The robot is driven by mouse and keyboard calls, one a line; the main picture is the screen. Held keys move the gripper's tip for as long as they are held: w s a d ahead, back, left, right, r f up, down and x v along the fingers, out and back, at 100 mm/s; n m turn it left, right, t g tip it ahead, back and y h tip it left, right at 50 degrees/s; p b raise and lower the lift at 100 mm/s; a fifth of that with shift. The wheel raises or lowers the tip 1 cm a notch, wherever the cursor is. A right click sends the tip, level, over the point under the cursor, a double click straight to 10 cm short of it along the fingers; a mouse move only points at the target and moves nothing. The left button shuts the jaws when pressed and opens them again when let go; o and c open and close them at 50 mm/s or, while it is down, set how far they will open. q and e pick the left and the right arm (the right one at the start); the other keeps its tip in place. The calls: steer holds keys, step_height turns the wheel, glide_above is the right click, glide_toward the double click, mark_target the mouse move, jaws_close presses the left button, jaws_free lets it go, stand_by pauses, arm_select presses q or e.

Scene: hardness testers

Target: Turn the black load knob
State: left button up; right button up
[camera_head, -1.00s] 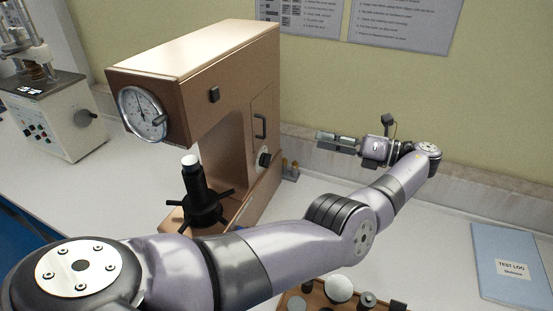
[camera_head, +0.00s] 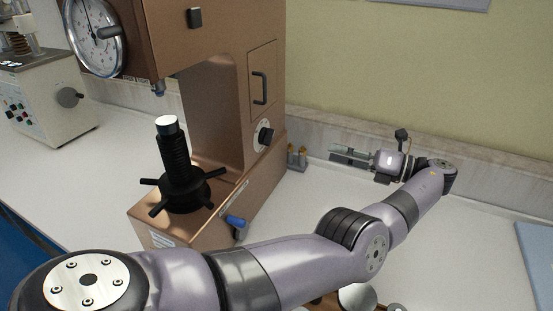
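The black load knob (camera_head: 266,137) sits on a pale round dial plate on the right side of the copper-coloured hardness tester (camera_head: 215,105), below a black door handle. My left arm reaches across the front. Its gripper (camera_head: 348,155) is to the right of the knob, near the wall, with its fingers pointing left towards the tester. The fingers look parted, with nothing between them. It is clear of the knob. My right gripper is not in view.
A black spindle with a spoked handwheel (camera_head: 184,188) stands on the tester's base. A blue-tipped lever (camera_head: 236,222) sticks out low on its side. Small stand (camera_head: 297,157) is between tester and gripper. Another tester (camera_head: 45,105) stands at left. A blue folder (camera_head: 537,255) lies at right.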

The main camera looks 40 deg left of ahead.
arm_select(q)
steer(key=f, duration=0.1)
steer(key=p, duration=0.7)
glide_toward(267, 137)
steer(key=x, duration=0.8)
steer(key=shift+w+f, duration=0.25)
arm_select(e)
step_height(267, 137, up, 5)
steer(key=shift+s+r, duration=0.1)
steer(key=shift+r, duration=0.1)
arm_select(q)
jaws_close()
